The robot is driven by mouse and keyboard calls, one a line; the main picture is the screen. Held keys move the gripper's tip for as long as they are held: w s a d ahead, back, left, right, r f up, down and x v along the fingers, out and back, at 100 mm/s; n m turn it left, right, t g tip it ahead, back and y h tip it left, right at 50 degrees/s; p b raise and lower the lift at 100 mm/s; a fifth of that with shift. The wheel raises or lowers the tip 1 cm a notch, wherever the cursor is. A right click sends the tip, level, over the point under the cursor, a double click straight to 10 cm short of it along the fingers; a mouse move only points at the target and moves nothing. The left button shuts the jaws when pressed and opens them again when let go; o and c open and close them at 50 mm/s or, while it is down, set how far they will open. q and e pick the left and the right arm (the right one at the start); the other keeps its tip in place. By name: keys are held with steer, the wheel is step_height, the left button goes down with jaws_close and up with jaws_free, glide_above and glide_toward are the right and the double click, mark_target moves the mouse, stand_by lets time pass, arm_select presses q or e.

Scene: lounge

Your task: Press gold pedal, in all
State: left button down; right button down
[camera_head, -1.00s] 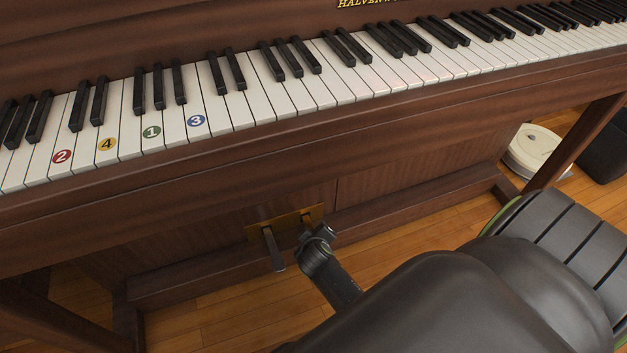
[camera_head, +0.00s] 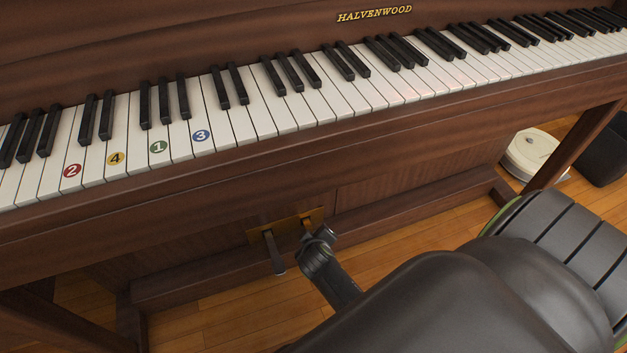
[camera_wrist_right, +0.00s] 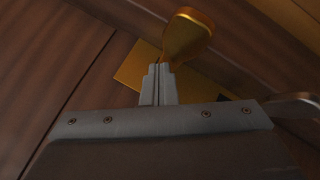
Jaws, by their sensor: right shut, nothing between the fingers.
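The gold pedal (camera_wrist_right: 187,37) shows in the right wrist view, its rounded end just beyond my fingertips. In the head view, only a small part of it (camera_head: 306,223) shows behind my right gripper. My right gripper (camera_head: 325,235) is shut and empty, at the pedal below the keyboard. Its closed fingertips (camera_wrist_right: 159,72) overlap the pedal in the wrist view; I cannot tell whether they touch it. A gold plate (camera_head: 287,223) lies behind the pedals. My left gripper is not in view.
A silver-grey pedal (camera_head: 275,258) is just left of the gold one. The piano's white keys (camera_head: 240,122) and front rail overhang the pedals. A wooden base ledge (camera_head: 200,279) runs along the floor. A white round device (camera_head: 535,153) stands at right. Wooden floor (camera_head: 230,315) is open in front.

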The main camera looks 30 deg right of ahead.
steer(key=shift+r, duration=0.35)
steer(key=shift+w+r+p, duration=0.1)
steer(key=shift+r+p, duration=0.15)
steer(key=shift+p, duration=0.05)
step_height(320, 180, up, 5)
steer(key=p, duration=0.5)
steer(key=shift+f, duration=0.15)
stand_by(0.5)
